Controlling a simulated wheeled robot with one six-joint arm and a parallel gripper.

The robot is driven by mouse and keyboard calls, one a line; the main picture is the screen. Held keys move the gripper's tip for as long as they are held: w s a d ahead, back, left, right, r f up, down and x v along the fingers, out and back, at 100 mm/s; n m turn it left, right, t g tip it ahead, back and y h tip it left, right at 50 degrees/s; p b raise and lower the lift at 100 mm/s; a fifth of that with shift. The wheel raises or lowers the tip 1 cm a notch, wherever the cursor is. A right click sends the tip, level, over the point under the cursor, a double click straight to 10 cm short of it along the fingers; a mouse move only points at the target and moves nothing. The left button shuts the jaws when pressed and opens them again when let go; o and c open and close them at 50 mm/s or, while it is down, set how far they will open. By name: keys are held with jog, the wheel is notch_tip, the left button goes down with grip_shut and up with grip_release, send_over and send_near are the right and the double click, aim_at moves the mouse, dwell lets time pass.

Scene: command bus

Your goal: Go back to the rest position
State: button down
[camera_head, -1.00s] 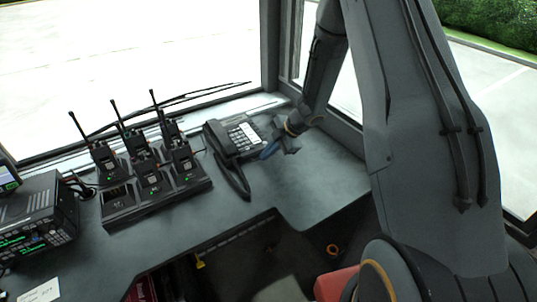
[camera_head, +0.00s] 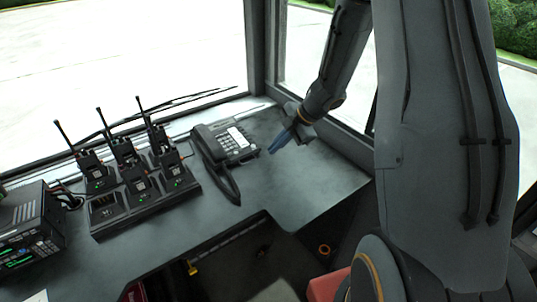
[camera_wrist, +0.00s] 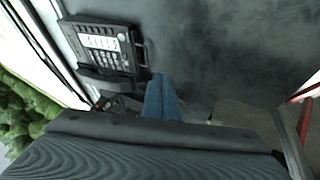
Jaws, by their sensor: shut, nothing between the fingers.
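My gripper (camera_head: 281,141) is just right of the desk phone, above the dark desktop (camera_head: 310,175). Its blue fingers are together with nothing between them. In the wrist view the blue fingers (camera_wrist: 161,97) point over the desk beside the phone. The black desk phone (camera_head: 226,143) sits on the desktop with its handset (camera_head: 219,176) toward the front left. The phone also shows at the upper left of the wrist view (camera_wrist: 101,42). My fingers look apart from the phone in the head view.
A charger rack (camera_head: 148,207) with several radios stands left of the phone. A radio unit (camera_head: 30,235) is at the far left. Windows and a dark pillar (camera_head: 264,45) bound the desk at the back. The desktop right of the phone is clear. A red seat part (camera_head: 327,287) is below.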

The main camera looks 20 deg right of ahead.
notch_tip(320, 180, up, 7)
jog(key=d+m+t+h+b, duration=0.25)
jog(key=m+h, duration=0.35)
jog(key=m, duration=0.5)
jog(key=s+a+m+g, duration=0.2)
jog(key=s+m, duration=0.3)
jog(key=s, duration=0.5)
jog(key=s+a+m+g, duration=0.2)
jog(key=s+a+m, duration=0.1)
jog(key=s, duration=0.8)
jog(key=shift+a+f+m+g, duration=0.3)
jog(key=shift+a+m+g, duration=0.05)
jog(key=shift+m, duration=0.55)
